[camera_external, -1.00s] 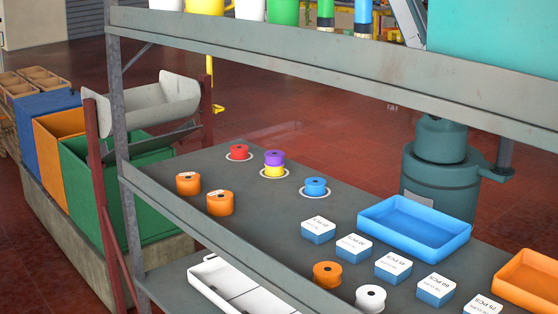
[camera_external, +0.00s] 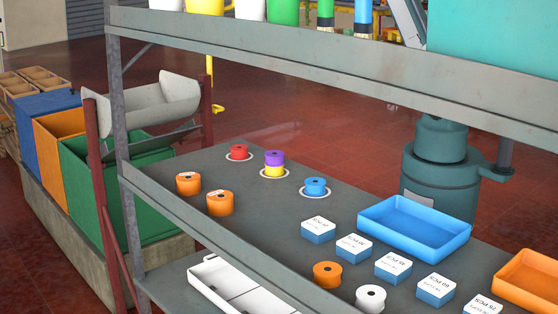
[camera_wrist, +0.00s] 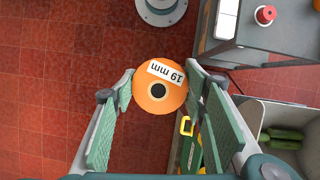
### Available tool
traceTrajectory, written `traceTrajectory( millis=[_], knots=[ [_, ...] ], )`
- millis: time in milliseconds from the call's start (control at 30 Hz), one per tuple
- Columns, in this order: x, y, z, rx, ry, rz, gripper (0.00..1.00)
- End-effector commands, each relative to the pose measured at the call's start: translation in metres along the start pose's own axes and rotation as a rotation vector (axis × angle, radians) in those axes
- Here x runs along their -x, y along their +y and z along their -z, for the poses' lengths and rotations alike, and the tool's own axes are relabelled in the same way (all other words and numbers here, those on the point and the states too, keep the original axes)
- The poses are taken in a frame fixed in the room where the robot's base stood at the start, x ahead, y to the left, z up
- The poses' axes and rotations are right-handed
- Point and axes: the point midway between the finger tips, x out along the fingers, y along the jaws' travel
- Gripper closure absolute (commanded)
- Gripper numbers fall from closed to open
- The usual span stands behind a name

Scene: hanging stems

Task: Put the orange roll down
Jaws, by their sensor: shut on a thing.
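An orange roll (camera_wrist: 147,97) with a white "19 mm" label and a dark centre hole sits between the fingers of my gripper (camera_wrist: 158,91) in the wrist view. The fingers are shut on its two sides and it hangs above the red tiled floor. Neither my gripper nor this roll can be made out in the external view. Two other labelled orange rolls (camera_external: 188,183) (camera_external: 219,202) stand on the grey shelf at left. An orange roll (camera_external: 327,275) with no visible label stands near the front edge.
Red (camera_external: 238,152), purple-on-yellow (camera_external: 274,158) and blue (camera_external: 315,187) rolls stand on white rings. Several labelled boxes (camera_external: 393,268), a white roll (camera_external: 370,299) and a blue tray (camera_external: 413,225) are at right. A grey trough (camera_external: 160,100) stands left. Bare shelf lies around the middle.

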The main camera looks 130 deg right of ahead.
Motion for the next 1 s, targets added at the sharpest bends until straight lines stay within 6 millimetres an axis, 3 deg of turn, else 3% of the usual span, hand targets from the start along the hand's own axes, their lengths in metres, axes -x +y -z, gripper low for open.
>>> traceTrajectory(
  millis=[267, 500, 800, 1000],
  knots=[
    [-0.037, -0.068, 0.028, -0.118, -0.001, 0.05, 0.73],
    [-0.082, -0.146, 0.05, -0.268, 0.0, 0.113, 0.73],
    [-0.141, -0.245, 0.06, -0.469, 0.0, 0.197, 0.73],
    [-0.181, -0.311, 0.057, -0.608, 0.0, 0.255, 0.73]
  ],
)
